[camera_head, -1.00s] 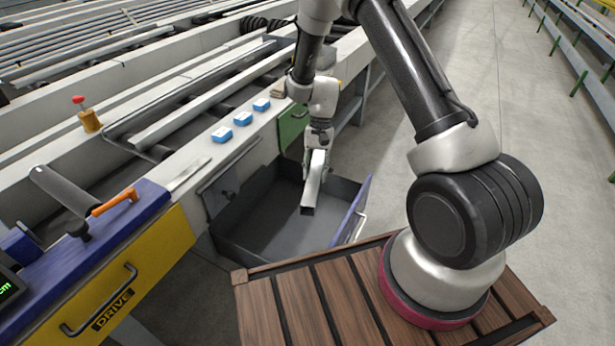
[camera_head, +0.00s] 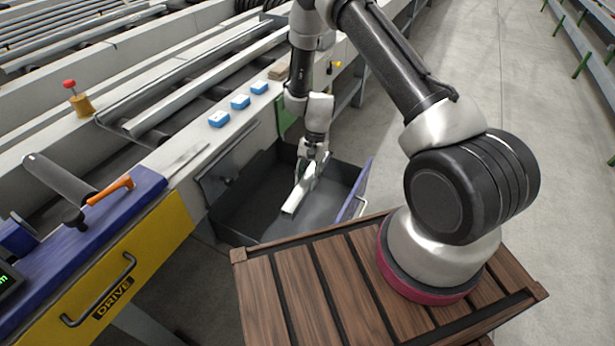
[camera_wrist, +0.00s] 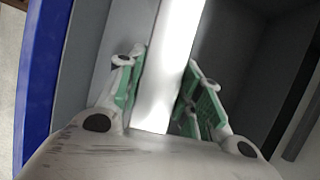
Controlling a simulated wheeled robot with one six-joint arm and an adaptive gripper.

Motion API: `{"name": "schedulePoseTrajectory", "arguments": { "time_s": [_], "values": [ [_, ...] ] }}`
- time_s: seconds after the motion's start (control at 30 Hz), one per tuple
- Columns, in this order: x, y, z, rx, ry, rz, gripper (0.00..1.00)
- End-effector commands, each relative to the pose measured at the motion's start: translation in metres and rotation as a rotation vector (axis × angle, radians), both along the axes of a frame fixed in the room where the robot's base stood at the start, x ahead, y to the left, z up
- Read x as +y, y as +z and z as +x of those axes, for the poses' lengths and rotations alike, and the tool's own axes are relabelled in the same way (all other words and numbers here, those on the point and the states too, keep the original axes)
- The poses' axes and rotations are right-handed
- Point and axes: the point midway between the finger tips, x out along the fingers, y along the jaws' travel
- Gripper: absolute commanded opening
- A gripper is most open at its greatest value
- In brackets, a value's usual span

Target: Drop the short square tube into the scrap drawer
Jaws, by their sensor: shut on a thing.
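The short square tube (camera_head: 297,197) is a pale metal bar, tilted, at the end of my arm in the head view. My gripper (camera_head: 310,170) is shut on it. In the wrist view the tube (camera_wrist: 168,70) runs between the green pads of my gripper (camera_wrist: 163,95). The open scrap drawer (camera_head: 250,228) is a dark grey bin with a blue front (camera_head: 353,192). The tube and gripper show over the drawer's inside; how far above its floor I cannot tell. In the wrist view the drawer's blue front edge (camera_wrist: 42,90) lies at the left.
A yellow drive drawer (camera_head: 130,270) with a handle is shut at the left. Several blue blocks (camera_head: 240,102) sit on the table ledge. Open floor lies to the right.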

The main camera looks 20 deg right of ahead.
Motion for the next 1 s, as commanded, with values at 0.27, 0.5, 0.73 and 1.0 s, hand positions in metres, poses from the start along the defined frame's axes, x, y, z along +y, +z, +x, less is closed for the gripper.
{"name": "schedulePoseTrajectory", "arguments": {
  "time_s": [0.27,0.5,0.73,1.0],
  "values": [
    [0.0,0.0,0.0,0.0,0.0,0.0,0.6],
    [0.0,0.0,0.0,0.0,0.0,0.0,0.6],
    [-0.004,0.018,0.006,-0.003,-0.001,0.001,0.6],
    [-0.02,0.073,0.024,-0.004,-0.002,0.001,0.6]
  ]
}}
